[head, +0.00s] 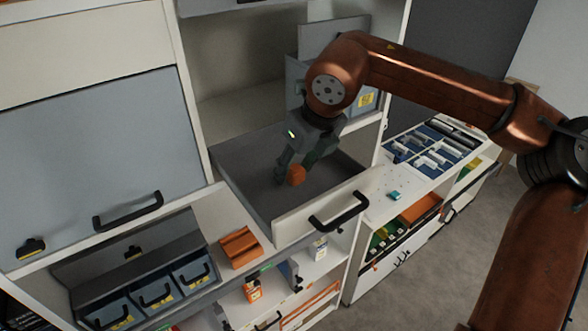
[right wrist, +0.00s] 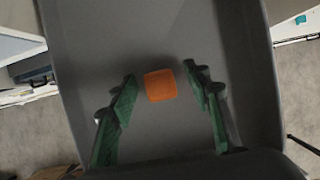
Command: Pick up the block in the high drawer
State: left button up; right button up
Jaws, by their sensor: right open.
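The open drawer (head: 243,185) is pulled out of the cabinet, with a grey inside and a black handle on its light front. The orange block (head: 297,175) lies in it; in the right wrist view the block (right wrist: 160,85) shows as a small square on the grey drawer floor. My right gripper (head: 288,176) reaches down into the drawer from above. In the right wrist view its green fingers (right wrist: 160,82) are open, one on each side of the block, with a gap on both sides. My left gripper is not in view.
The drawer's walls surround the right gripper. A closed cabinet door (head: 90,160) is at the left. Blue bins (head: 155,290) and an orange tray (head: 240,247) sit below. A white counter (head: 385,205) with blue organisers (head: 432,150) stands at the right.

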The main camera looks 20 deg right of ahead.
jog(key=shift+f, duration=0.1)
jog(key=c, duration=1)
jog(key=shift+c, duration=0.2)
